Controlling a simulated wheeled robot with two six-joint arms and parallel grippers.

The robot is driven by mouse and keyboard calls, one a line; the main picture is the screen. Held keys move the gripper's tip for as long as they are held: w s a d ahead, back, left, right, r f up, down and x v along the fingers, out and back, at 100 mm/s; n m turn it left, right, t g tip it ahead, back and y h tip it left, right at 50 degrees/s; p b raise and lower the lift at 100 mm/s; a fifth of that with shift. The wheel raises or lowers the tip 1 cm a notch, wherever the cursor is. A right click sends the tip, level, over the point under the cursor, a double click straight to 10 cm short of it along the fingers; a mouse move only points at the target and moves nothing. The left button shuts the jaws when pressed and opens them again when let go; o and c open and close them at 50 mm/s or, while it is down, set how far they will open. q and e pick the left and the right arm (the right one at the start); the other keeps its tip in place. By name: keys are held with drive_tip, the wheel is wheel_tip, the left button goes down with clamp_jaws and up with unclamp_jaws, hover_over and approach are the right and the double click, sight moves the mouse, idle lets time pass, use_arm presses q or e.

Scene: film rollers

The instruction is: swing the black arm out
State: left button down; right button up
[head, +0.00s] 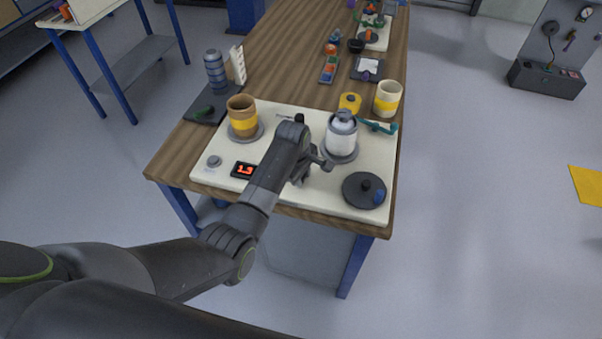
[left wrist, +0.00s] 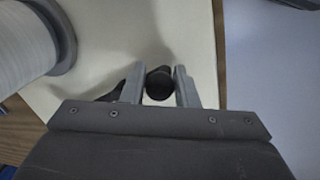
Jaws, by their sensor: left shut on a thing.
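My left gripper (head: 312,170) is low over the front of the cream panel (head: 224,172), just left of the white roller (head: 341,136). In the left wrist view its two fingers (left wrist: 160,85) are shut on a round black knob (left wrist: 158,83). A dark piece, which looks like part of the black arm (left wrist: 112,92), shows beside one finger. The rest of the black arm is hidden by my gripper. In the head view my arm covers the held knob. My right gripper is not in view.
A brown and yellow roller (head: 242,118) stands at the panel's left. A black disc with a knob (head: 364,190) lies at the right front. A teal lever (head: 381,127) and yellow piece (head: 350,102) are behind the white roller. A red display (head: 243,170) sits at the front left.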

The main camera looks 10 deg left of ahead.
use_arm(q)
drive_tip(key=shift+a, duration=0.15)
drive_tip(key=c, duration=1.1)
unclamp_jaws()
drive_tip(key=shift+c, duration=0.2)
drive_tip(key=shift+r, duration=0.5)
drive_tip(key=s+a+r+p, duration=0.1)
drive_tip(key=s+r+p, duration=0.1)
drive_tip(key=r, duration=1.4)
drive_tip(key=shift+s, duration=0.5)
drive_tip(key=shift+a, duration=0.1)
